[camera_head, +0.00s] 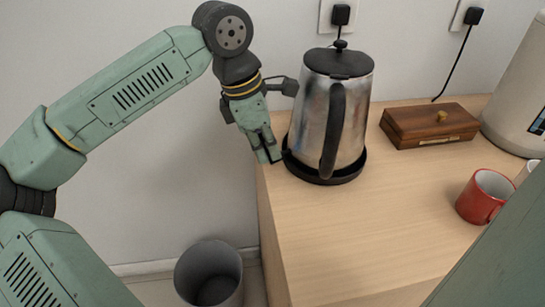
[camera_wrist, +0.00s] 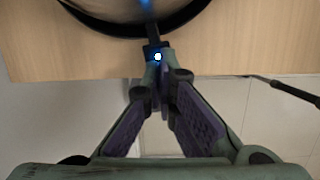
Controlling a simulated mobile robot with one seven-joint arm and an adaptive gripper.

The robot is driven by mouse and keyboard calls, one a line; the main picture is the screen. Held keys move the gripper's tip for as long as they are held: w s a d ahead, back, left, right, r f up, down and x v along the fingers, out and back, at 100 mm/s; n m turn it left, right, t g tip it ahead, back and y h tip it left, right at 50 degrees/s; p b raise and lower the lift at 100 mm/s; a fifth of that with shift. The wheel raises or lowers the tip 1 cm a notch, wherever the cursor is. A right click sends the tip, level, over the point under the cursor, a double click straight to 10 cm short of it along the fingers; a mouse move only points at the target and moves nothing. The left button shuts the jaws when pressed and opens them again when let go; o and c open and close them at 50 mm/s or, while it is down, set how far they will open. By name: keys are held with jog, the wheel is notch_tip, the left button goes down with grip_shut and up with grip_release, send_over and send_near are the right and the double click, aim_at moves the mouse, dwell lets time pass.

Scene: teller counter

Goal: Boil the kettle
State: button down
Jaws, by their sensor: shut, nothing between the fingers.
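A steel kettle (camera_head: 310,105) with a black lid and black handle stands upright on its round black base (camera_head: 325,176) near the counter's left edge. My gripper (camera_head: 270,156) is at the left side of the base, with its fingers shut and empty. In the wrist view, the fingertips (camera_wrist: 158,58) meet at a small dark tab (camera_wrist: 154,32) sticking out from the base rim (camera_wrist: 190,18). A bright blue-white light shows there, with a blue glow on the kettle's lower side (camera_wrist: 125,8). The fingertips partly cover the tab, so contact is unclear.
A wooden box (camera_head: 428,126) lies right of the kettle. A red mug (camera_head: 483,198) and a large pale appliance (camera_head: 518,95) stand further right. Two black plugs (camera_head: 341,14) (camera_head: 474,15) sit in wall sockets. A grey bin (camera_head: 209,275) stands on the floor. The front counter (camera_head: 370,245) is clear.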

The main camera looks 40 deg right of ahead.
jog(key=shift+r, duration=0.1)
jog(key=a, duration=0.1)
jog(key=w+a+r, duration=0.1)
jog(key=shift+w+a, duration=0.2)
jog(key=shift+a, duration=0.1)
jog(key=v, duration=1.2)
jog(key=shift+s, duration=0.1)
